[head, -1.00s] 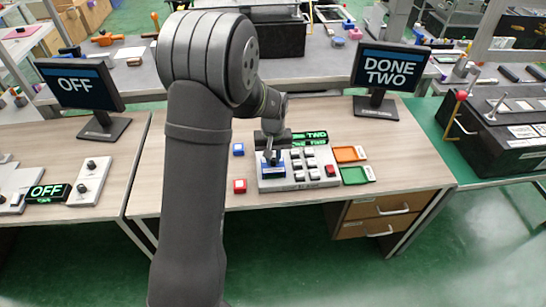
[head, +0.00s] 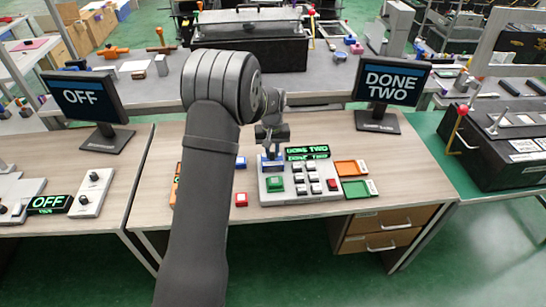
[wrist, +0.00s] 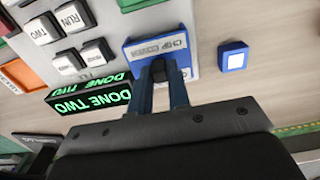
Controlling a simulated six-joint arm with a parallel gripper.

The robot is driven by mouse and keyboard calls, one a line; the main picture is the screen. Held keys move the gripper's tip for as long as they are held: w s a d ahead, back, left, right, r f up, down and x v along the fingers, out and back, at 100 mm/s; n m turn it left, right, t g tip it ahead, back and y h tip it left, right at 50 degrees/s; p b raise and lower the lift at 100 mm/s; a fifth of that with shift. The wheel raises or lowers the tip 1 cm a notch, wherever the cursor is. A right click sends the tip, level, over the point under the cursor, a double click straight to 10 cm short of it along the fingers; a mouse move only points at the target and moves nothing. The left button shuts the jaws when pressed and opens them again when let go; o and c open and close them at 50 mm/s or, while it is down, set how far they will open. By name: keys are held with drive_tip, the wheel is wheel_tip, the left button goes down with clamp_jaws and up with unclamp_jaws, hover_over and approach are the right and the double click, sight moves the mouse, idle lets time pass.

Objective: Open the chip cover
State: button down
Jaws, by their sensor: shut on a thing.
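The blue chip cover (head: 265,163) stands raised at the back left of the grey control panel (head: 300,198). A green block or button (head: 275,184) shows in front of it. In the wrist view the cover (wrist: 150,47) carries a label reading CHIP COVER. My gripper (head: 272,150) is behind and above the cover. In the wrist view my gripper (wrist: 161,75) has both fingers closed on a dark tab at the cover's edge. The fingertips hide part of the tab.
A blue cube (head: 240,162) and red cube (head: 241,199) lie left of the panel. Orange (head: 350,167) and green (head: 358,188) trays lie right.

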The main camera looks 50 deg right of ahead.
drive_tip(key=shift+w+d+r, duration=0.15)
drive_tip(key=shift+w+d, duration=0.05)
drive_tip(key=shift+d, duration=0.05)
drive_tip(key=c, duration=1.4)
unclamp_jaws()
drive_tip(key=shift+o, duration=0.2)
wheel_tip(320, 180, up, 17)
drive_tip(key=shift+a, duration=0.1)
wheel_tip(320, 180, down, 17)
drive_tip(key=shift+s+f, duration=0.1)
drive_tip(key=shift+f, duration=0.05)
